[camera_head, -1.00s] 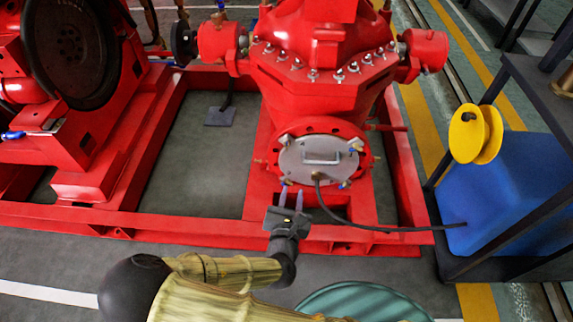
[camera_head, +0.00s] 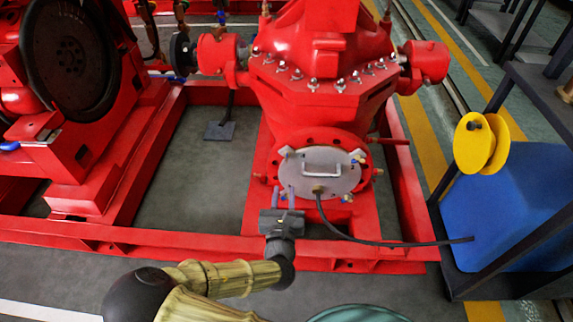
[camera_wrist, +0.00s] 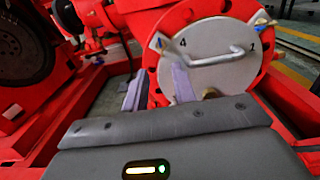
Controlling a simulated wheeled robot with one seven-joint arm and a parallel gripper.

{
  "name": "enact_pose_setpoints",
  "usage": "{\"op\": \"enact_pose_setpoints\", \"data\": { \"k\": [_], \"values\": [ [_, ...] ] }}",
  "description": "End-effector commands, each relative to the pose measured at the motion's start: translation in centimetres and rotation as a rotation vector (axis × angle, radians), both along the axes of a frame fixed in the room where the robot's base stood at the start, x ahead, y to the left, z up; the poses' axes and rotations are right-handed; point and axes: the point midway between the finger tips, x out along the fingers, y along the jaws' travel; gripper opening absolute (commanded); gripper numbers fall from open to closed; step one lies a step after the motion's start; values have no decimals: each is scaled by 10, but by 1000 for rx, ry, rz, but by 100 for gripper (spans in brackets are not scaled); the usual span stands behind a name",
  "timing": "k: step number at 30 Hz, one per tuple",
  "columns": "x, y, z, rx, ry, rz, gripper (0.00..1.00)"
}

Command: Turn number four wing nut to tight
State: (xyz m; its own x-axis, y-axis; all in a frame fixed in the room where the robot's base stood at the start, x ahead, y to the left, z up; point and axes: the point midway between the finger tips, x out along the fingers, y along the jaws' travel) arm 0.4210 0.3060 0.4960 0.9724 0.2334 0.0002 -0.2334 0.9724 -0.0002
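A round grey cover plate (camera_head: 345,182) with a bar handle is mounted on the red flange low on the pump. The wrist view shows the plate (camera_wrist: 225,70) with marks 4 and 1. The number four wing nut (camera_wrist: 160,42), small and partly blue, sits at the plate's upper left edge, beside the mark 4. The wing nut by mark 1 (camera_wrist: 262,20) is at the upper right. My gripper (camera_head: 283,197) is at the plate's lower left in the head view. Its two pale fingers (camera_wrist: 158,86) are apart with nothing between them, below the number four nut, apparently not touching it.
A black hose (camera_head: 370,240) runs from the plate's lower part to a blue box (camera_head: 505,205) at the right. A yellow reel (camera_head: 480,145) hangs on the dark rack. The red base frame (camera_head: 190,240) surrounds open floor left of the pump.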

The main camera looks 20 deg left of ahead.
Motion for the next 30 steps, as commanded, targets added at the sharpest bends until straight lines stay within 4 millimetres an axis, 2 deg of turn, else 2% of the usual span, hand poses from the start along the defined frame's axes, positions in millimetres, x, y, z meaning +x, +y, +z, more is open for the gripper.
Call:
{"op": "enact_pose_setpoints", "data": {
  "k": [6, 18, 23, 30],
  "values": [
    [39, 8, -3, 3, -1, -4, 27],
    [104, 24, -2, 3, 0, -2, 27],
    [115, 27, -1, 2, 0, 0, 27],
    [116, 28, 0, 0, 0, 0, 27]
  ]
}}
